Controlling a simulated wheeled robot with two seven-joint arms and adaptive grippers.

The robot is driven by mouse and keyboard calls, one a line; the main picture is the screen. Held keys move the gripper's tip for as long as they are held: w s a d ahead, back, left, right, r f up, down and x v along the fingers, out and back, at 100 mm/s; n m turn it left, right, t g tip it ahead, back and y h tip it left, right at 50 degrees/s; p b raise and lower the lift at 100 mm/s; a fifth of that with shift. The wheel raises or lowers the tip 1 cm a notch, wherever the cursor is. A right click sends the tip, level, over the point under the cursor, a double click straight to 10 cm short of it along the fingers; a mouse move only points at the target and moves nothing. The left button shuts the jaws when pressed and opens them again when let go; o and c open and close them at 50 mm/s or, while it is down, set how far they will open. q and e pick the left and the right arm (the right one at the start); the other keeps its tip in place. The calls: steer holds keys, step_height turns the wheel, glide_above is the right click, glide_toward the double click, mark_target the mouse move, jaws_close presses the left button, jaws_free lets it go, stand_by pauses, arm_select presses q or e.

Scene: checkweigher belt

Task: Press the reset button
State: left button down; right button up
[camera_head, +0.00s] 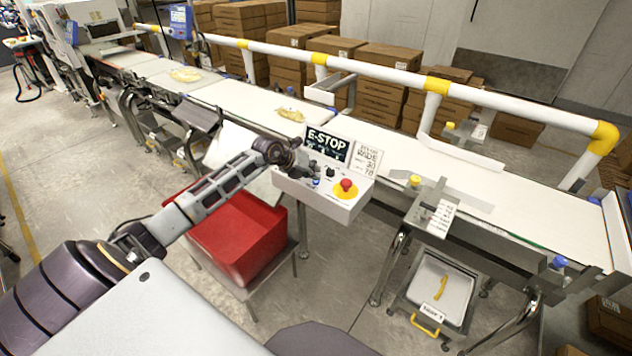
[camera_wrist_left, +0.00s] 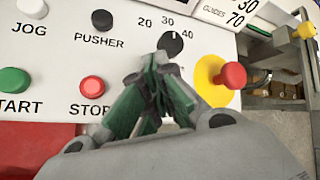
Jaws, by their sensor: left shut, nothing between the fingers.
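The white control box (camera_head: 325,201) stands at the belt's near side, under a dark screen (camera_head: 327,144) reading E-STOP. A small blue button (camera_head: 316,182) is on its face; I cannot read its label, and no button marked reset is legible. My left gripper (camera_head: 292,158) is shut and empty at the box's left end. In the left wrist view the shut fingers (camera_wrist_left: 156,78) point at the panel just below the black dial (camera_wrist_left: 171,43) and hide the panel behind them. I cannot tell whether they touch it. My right gripper is not in view.
A red emergency-stop knob (camera_wrist_left: 232,75) on a yellow disc is right of the fingers. The red STOP button (camera_wrist_left: 92,88), green START button (camera_wrist_left: 14,81), black PUSHER button (camera_wrist_left: 102,20) and white JOG button (camera_wrist_left: 33,8) are left. A red bin (camera_head: 238,240) stands below my arm.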

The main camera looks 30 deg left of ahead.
arm_select(q)
steer(key=shift+f, duration=0.1)
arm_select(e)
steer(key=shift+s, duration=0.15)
arm_select(q)
steer(key=shift+f, duration=0.15)
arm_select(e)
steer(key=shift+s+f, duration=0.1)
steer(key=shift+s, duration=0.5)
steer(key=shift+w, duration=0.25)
arm_select(q)
steer(key=shift+r+p, duration=0.45)
steer(key=shift+r, duration=0.55)
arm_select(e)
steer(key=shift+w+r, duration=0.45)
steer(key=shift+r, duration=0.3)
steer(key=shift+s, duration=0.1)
